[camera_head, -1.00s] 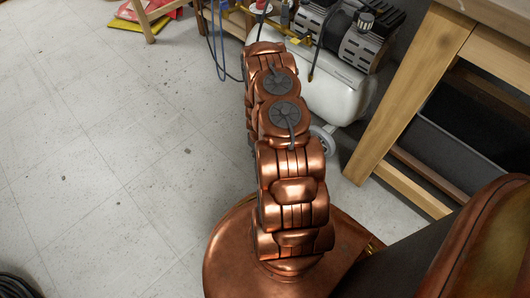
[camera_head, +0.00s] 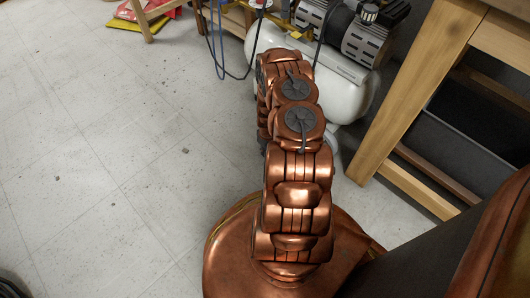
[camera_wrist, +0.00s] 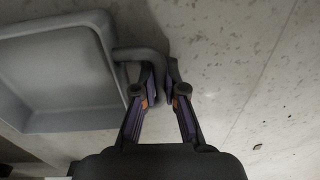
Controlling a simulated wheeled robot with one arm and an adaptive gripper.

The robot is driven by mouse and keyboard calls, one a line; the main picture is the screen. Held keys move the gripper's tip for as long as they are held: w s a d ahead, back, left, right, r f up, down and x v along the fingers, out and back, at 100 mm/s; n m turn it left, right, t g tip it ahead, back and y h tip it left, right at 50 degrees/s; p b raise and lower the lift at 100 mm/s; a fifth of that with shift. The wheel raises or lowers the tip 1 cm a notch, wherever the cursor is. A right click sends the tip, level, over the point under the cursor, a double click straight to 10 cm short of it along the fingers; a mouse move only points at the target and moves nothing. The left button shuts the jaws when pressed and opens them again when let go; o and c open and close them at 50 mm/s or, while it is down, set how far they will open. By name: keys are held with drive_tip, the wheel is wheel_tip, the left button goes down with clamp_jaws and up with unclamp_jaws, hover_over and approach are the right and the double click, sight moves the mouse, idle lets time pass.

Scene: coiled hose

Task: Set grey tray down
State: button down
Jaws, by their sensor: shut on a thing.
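In the wrist view the grey tray (camera_wrist: 60,78) fills the left side, with a shallow empty inside and a rounded rim. A grey loop handle (camera_wrist: 152,56) sticks out from its right side. My gripper (camera_wrist: 160,78) is shut on this handle, with one finger on each side of its end. The tray lies left of the fingers, over or on the speckled floor; I cannot tell whether it touches it. In the head view my own arm hides the gripper, and I cannot make out the tray.
A white compressor tank (camera_head: 345,92) stands beyond my arm. A wooden table frame (camera_head: 415,90) is close on the right, with a dark panel (camera_head: 435,150) beneath. Blue and black hoses (camera_head: 220,45) hang at the back. The pale floor (camera_head: 100,170) on the left is clear.

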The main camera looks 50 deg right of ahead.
drive_tip(key=c, duration=1.2)
unclamp_jaws()
drive_tip(key=shift+c, duration=0.2)
drive_tip(key=shift+r, duration=0.1)
wheel_tip(320, 180, up, 12)
drive_tip(key=p, duration=0.5)
drive_tip(key=a+r+g, duration=0.1)
drive_tip(key=a+r, duration=0.6)
drive_tip(key=r, duration=0.3)
drive_tip(key=s+a+r, duration=0.1)
drive_tip(key=a+r, duration=0.5)
drive_tip(key=r, duration=0.5)
drive_tip(key=a+r+g, duration=0.1)
drive_tip(key=a+r, duration=0.6)
drive_tip(key=r, duration=0.3)
drive_tip(key=s+a+r, duration=0.4)
drive_tip(key=s+r, duration=0.1)
drive_tip(key=s, duration=0.3)
drive_tip(key=s+a+r+g, duration=0.1)
drive_tip(key=s+a+r, duration=0.3)
drive_tip(key=s, duration=0.4)
drive_tip(key=s+a+r, duration=0.5)
drive_tip(key=s, duration=0.3)
drive_tip(key=shift+s+r+n+g+h, duration=0.15)
drive_tip(key=shift+r+n+g+h, duration=0.15)
drive_tip(key=shift+r+n+g, duration=0.1)
